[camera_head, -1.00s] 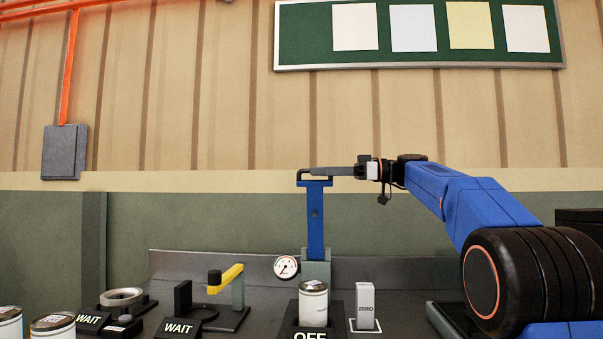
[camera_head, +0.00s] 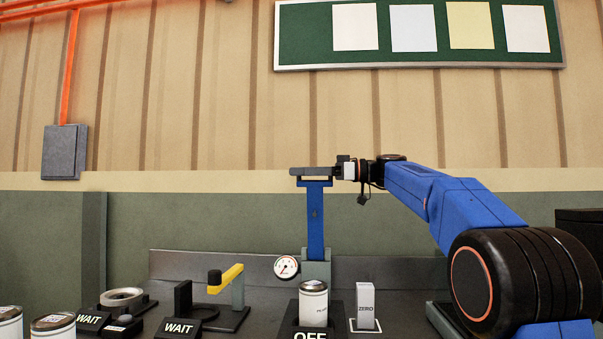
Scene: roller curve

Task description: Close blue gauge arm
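The blue gauge arm (camera_head: 316,222) stands upright from a grey-green bracket (camera_head: 317,269). It has a crosspiece with a dark handle at its top. My gripper (camera_head: 300,172) reaches in level from the right, at the top of the blue arm, with its fingers over the handle. The fingers overlap the handle in this side view, so I cannot tell whether they are open or shut on it. A round white dial gauge (camera_head: 287,267) sits left of the bracket. A can (camera_head: 313,304) stands in front of the bracket in a black holder marked OFF (camera_head: 310,335).
A yellow lever (camera_head: 228,277) on a stand is to the left, behind a WAIT block (camera_head: 178,328). More cans (camera_head: 53,324) are at lower left. The space around the blue arm's upper part is clear.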

